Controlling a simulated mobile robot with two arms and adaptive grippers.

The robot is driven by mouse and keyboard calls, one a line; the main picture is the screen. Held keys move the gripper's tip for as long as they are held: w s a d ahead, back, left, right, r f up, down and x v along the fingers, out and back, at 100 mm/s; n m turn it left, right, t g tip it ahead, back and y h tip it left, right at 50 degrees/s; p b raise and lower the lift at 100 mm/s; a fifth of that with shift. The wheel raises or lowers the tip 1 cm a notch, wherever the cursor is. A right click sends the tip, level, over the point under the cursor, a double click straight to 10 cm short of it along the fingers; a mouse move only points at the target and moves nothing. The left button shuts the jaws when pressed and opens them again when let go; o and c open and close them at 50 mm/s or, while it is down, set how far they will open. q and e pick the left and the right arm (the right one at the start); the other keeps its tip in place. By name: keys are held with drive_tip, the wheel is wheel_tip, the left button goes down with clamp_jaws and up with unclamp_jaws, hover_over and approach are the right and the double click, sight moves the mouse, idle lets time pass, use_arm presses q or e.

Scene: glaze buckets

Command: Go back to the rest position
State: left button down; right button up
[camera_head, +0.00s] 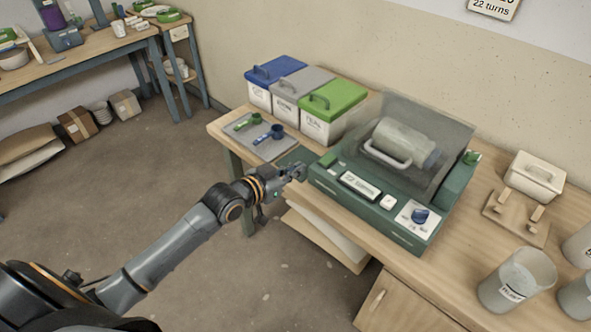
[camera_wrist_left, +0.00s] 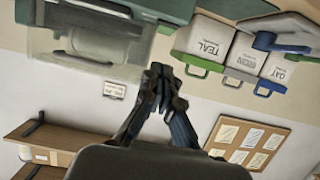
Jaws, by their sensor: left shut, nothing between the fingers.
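My left gripper (camera_head: 297,172) is at the front left corner of the green machine (camera_head: 398,226), at the table's front edge. It is shut and empty. In the left wrist view its closed fingers (camera_wrist_left: 158,82) point toward the machine and the bins, and the picture is upside down. The machine has a clear cover over a pale jar lying on its side (camera_head: 404,139), a "22 turns" label and a blue knob (camera_head: 420,216). My right gripper does not show in either view.
Three lidded bins, blue (camera_head: 260,97), grey (camera_head: 288,110) and green (camera_head: 316,130), stand behind a grey tray (camera_head: 266,150) with two scoops. A white lidded box (camera_head: 533,178), a wooden stand (camera_head: 515,218) and beakers (camera_head: 517,280) stand at right. Open floor lies left of the table.

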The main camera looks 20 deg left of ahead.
use_arm(q)
drive_tip(key=shift+f, duration=0.1)
drive_tip(key=s+a+f+n+g+y, duration=0.15)
drive_tip(key=s+f, duration=0.25)
drive_tip(key=f, duration=0.7)
drive_tip(key=s+a+f+g+y, duration=0.1)
drive_tip(key=s+a+f+g, duration=0.2)
drive_tip(key=f, duration=0.7)
drive_tip(key=s+a+f+n+g+y, duration=0.15)
drive_tip(key=s+f, duration=0.35)
drive_tip(key=f, duration=0.6)
drive_tip(key=s+f+g+y, duration=0.1)
drive_tip(key=s+f+g, duration=0.2)
drive_tip(key=s+f, duration=1.05)
drive_tip(key=s+d+f+g, duration=0.2)
drive_tip(key=s+f, duration=0.1)
drive_tip(key=s, duration=0.9)
drive_tip(key=s+d+f+m+g, duration=0.1)
drive_tip(key=s+d+f, duration=0.2)
drive_tip(key=s, duration=0.9)
drive_tip(key=shift+d+f+g, duration=0.2)
drive_tip(key=shift+g, duration=0.2)
idle(0.5)
